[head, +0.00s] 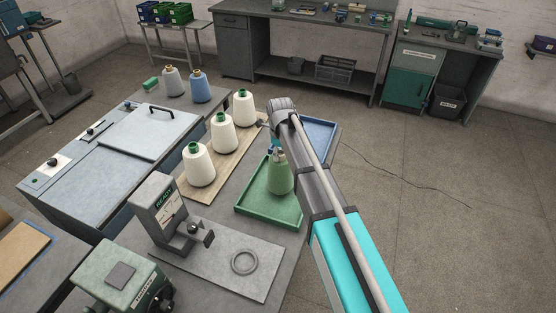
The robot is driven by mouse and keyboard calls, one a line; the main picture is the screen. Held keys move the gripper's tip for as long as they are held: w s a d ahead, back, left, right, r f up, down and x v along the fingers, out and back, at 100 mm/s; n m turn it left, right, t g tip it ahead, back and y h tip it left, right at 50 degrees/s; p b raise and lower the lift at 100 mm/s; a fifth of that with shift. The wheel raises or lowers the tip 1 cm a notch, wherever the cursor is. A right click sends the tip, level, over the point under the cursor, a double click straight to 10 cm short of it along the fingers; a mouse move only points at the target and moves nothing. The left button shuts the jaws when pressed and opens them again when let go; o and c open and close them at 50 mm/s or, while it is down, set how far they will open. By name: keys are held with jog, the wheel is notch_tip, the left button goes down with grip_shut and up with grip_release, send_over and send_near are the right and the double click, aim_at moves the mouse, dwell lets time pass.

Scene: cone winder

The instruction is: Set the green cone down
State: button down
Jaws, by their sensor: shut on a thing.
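The green cone (279,177) is upright at the green tray (256,219), partly hidden by my arm on its right. My gripper (275,148) is at the cone's top and is shut on it. The arm hides most of the fingers. The cone's lower end appears within the tray's outline. I cannot tell whether it touches the tray floor or hangs just above it.
Several white cones (223,134) stand on a wooden board left of the tray. A blue tray (320,131) lies behind my arm. A grey gauge stand (160,210) and a plate with a ring (244,262) are in front. A grey cone (172,82) and blue cone (200,88) stand farther back.

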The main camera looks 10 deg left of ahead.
jog(key=shift+f+b, duration=0.55)
jog(key=shift+f, duration=0.45)
jog(key=shift+c, duration=0.8)
grip_release()
jog(key=shift+r, duration=0.25)
notch_tip(320, 180, up, 12)
jog(key=p, duration=1.2)
jog(key=shift+s+d, duration=0.1)
jog(key=shift+d, duration=0.05)
